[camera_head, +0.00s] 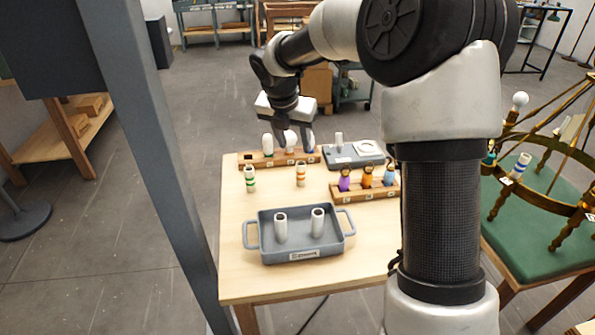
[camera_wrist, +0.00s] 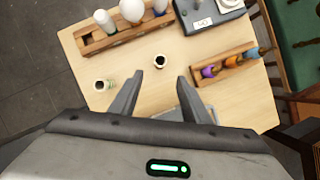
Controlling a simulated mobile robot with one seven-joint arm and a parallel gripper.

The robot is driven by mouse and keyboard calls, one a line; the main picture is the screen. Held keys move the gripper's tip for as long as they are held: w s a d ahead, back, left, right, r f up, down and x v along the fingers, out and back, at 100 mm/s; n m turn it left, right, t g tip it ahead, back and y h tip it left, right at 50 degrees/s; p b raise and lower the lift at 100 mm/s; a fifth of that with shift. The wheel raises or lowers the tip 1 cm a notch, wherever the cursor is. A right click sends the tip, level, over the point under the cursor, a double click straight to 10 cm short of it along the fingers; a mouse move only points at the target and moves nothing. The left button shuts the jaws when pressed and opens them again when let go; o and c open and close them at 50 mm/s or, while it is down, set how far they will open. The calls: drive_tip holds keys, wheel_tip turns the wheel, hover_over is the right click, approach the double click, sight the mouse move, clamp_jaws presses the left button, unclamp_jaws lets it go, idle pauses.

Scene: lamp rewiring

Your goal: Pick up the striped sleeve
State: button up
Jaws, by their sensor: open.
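A white sleeve with orange stripes (camera_head: 300,174) stands upright near the middle of the table. A white sleeve with green stripes (camera_head: 250,178) stands to its left. In the wrist view the orange-striped sleeve (camera_wrist: 160,62) lies just beyond and between my fingertips, and the green-striped one (camera_wrist: 101,85) is left of them. My gripper (camera_head: 296,143) is open and empty above the back of the table, apart from both sleeves. Its two fingers also show in the wrist view (camera_wrist: 160,80). A blue-striped sleeve (camera_head: 521,166) is on the brass frame at the right.
A wooden rack (camera_head: 246,158) with bulbs stands at the back, partly hidden by my gripper. A second rack (camera_head: 352,197) holds purple, orange and blue pieces. A handled grey tray (camera_head: 303,255) with two plain sleeves stands in front.

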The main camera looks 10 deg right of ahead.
sight(302, 171)
drive_tip(key=b+x, duration=0.3)
drive_tip(key=x, duration=1.3)
drive_tip(key=shift+d, duration=0.1)
drive_tip(key=shift+c, duration=0.5)
clamp_jaws()
